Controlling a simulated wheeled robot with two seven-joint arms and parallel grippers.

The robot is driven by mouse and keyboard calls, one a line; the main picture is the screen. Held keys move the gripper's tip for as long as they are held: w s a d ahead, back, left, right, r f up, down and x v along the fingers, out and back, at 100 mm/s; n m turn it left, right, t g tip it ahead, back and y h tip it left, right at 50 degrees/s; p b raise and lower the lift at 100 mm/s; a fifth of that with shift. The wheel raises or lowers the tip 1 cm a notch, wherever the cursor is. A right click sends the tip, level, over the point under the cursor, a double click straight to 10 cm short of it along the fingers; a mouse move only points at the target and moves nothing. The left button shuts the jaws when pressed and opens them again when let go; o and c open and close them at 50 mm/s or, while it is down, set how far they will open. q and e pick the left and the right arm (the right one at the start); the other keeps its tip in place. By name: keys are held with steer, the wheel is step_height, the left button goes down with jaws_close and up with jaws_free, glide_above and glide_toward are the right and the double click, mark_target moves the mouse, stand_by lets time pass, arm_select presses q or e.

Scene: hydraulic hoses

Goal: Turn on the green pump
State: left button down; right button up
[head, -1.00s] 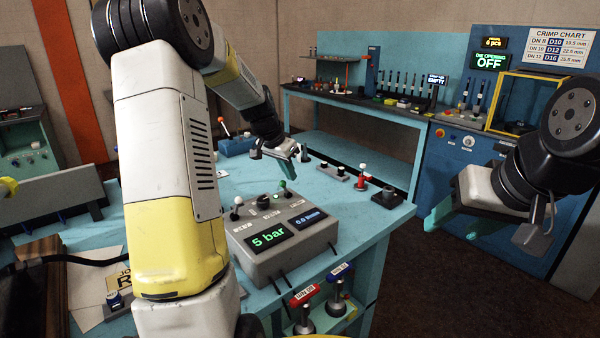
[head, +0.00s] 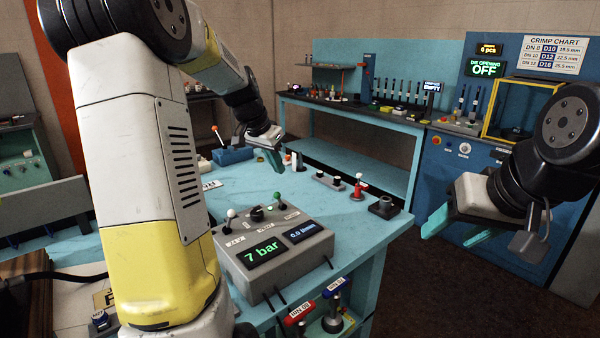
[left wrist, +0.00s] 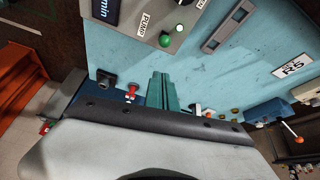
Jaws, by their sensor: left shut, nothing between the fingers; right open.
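The grey pump box (head: 290,262) stands on the blue table, its screens reading "7 bar" and, beside it, 0.0. On its top are a white-balled lever (head: 231,214), a black knob (head: 257,214) and a green-balled lever (head: 279,198). In the left wrist view the green ball (left wrist: 164,39) sits by a "PUMP" label. My left gripper (head: 273,160) is shut and empty, behind the box and apart from the green lever; its teal fingers (left wrist: 162,90) point down. My right gripper (head: 455,232) is open and empty, right of the table.
A red-based lever with a white top (head: 358,187) and a black block (head: 383,207) stand on the table's right. Red and blue handles (head: 299,313) stand below its front edge. My left arm hides the table's left part. The blue tabletop (head: 335,207) right of the box is clear.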

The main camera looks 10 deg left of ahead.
arm_select(q)
steer(key=shift+s+a+r, duration=0.7)
steer(key=shift+s+r, duration=0.25)
steer(key=shift+s, duration=0.1)
